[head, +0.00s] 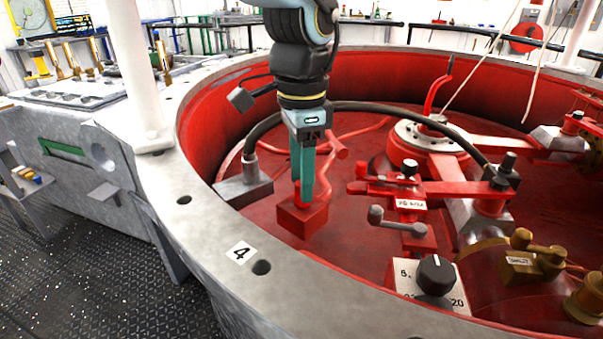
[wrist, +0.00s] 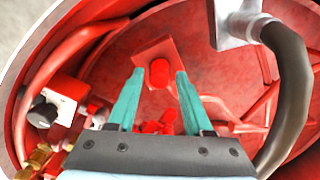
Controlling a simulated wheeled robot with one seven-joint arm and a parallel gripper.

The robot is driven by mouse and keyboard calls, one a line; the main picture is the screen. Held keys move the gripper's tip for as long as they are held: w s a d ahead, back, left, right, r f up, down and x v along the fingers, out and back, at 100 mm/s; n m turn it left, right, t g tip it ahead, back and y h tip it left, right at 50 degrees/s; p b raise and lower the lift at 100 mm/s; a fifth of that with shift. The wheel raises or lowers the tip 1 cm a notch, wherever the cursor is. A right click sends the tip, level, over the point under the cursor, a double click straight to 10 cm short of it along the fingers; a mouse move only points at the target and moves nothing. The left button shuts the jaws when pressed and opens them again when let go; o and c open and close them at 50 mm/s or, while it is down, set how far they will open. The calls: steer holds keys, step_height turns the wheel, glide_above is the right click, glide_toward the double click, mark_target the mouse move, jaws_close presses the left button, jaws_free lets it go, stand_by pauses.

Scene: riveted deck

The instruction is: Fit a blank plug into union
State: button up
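My gripper (head: 301,190) points straight down, its two teal fingers spread apart. In the wrist view no object touches either finger (wrist: 160,76). Below the fingertips a red block (head: 302,219) stands on the red floor of the round pit; it also shows in the wrist view (wrist: 141,59). A short round red stub (wrist: 158,72) rises from the block and appears centred between the fingertips. I cannot tell whether the tips reach down around it, or whether it is the plug or part of a union. No other part is clearly a plug or union.
The grey pit rim (head: 215,225) curves around the front and left. A dark hose (head: 380,108) arches behind my gripper from a grey block (head: 243,190). Red valve levers (head: 408,180) stand to the right, with a black knob (head: 436,275) in front.

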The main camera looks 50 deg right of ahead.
steer(key=shift+o, duration=1.1)
steer(key=shift+r, duration=0.15)
step_height(320, 180, up, 10)
steer(key=p, duration=0.1)
steer(key=shift+r, duration=0.25)
